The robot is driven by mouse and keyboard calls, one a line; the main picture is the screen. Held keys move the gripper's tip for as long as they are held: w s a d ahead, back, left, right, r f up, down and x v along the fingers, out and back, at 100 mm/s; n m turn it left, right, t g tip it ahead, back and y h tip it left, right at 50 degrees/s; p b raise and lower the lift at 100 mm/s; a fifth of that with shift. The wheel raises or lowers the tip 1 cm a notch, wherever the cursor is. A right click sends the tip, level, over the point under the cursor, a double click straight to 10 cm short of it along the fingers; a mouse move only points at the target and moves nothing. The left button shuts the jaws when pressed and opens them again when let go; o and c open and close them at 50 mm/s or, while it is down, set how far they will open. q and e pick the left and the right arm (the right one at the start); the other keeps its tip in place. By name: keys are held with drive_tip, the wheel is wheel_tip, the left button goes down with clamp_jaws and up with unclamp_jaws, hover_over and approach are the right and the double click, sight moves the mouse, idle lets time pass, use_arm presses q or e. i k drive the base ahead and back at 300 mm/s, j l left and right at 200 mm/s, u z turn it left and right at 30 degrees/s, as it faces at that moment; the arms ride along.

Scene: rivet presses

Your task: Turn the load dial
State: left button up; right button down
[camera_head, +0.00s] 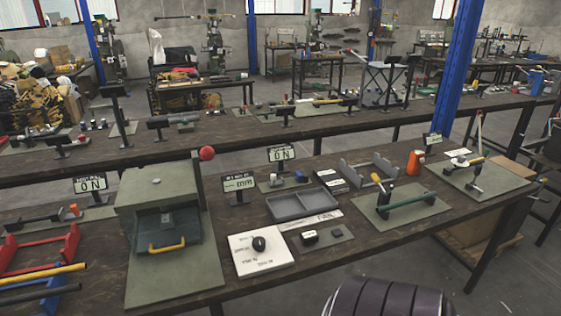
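A small black dial (259,243) sits on a white panel (276,260) that lies flat on the near workbench, left of centre. Small dark lettering stands around the dial, too small to read. I cannot make out a pointer on the dial. Neither of my grippers shows in the head view, and nothing touches the dial.
A grey-green press box (154,199) with a yellow handle and a red ball lever (207,153) stands left of the panel. A grey tray (302,204) lies behind it. A dark mat (318,238) with small black blocks is to the right. The bench's front edge is close.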

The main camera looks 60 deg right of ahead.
sight(258, 243)
drive_tip(key=z, duration=1.75)
